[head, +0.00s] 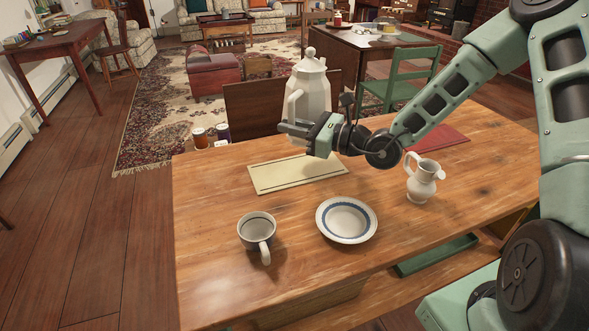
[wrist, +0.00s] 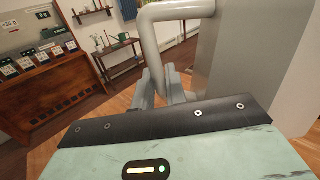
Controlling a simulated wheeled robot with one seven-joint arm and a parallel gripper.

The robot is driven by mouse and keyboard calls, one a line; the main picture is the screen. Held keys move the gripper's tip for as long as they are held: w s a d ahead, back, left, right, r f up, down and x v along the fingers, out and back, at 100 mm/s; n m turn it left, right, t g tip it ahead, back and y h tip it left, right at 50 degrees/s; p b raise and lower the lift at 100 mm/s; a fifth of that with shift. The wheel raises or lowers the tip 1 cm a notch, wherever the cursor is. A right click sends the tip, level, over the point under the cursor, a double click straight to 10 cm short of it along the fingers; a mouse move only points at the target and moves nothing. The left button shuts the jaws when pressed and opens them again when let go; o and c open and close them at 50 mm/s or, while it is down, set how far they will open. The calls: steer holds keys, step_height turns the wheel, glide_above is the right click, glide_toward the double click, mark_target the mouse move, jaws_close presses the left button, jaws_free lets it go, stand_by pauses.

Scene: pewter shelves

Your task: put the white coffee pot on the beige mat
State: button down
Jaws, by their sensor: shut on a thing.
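The white coffee pot (head: 311,88) is upright in the head view, in front of the far edge of the wooden table. My gripper (head: 292,130) is shut on its handle, which also shows between the fingers in the wrist view (wrist: 150,45). The pot's body (wrist: 256,60) fills the right of the wrist view. The beige mat (head: 270,178) lies flat on the table, below and in front of the pot in the picture. The pot appears to be held above the table; its base is partly hidden by my gripper.
On the wooden table (head: 210,225) stand a white mug (head: 256,230), a blue-rimmed bowl (head: 346,220) and a small white pitcher (head: 422,180). A red mat (head: 440,138) lies at the back right. Two jars (head: 200,137) show beyond the far left edge. The mat looks bare.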

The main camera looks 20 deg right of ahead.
steer(key=shift+f+b, duration=0.65)
steer(key=shift+f, duration=4.05)
steer(key=c, duration=1.4)
jaws_free()
steer(key=shift+f, duration=0.15)
steer(key=shift+c, duration=0.2)
